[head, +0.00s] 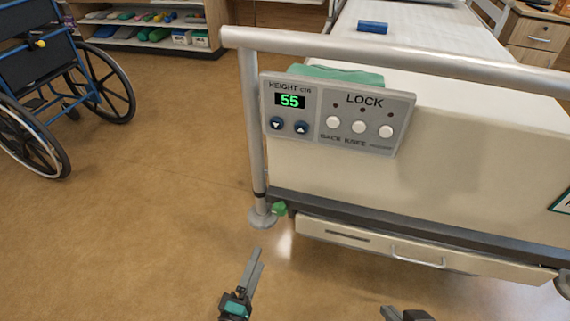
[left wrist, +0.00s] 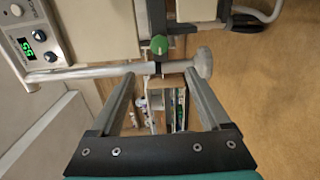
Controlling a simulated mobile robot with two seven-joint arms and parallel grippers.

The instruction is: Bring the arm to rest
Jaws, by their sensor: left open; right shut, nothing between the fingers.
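My left gripper (head: 254,271) is low in front of the bed's foot end, over the floor. In the left wrist view its two fingers (left wrist: 161,95) stand apart with nothing held between them. Beyond the fingertips that view shows the bed's metal post and a green knob (left wrist: 159,45). My right gripper (head: 405,314) shows only in part at the bottom edge of the head view, its fingertips dark and in front of the bed's drawer. The bed's control panel (head: 335,146) reads 55 and has a LOCK section with three white buttons; neither gripper touches it.
The bed's footboard (head: 460,165) and its rail fill the right side, with a drawer (head: 400,251) below. A wheelchair (head: 50,95) stands at the left. A shelf (head: 150,50) with supplies is behind it. The floor (head: 150,220) between is clear.

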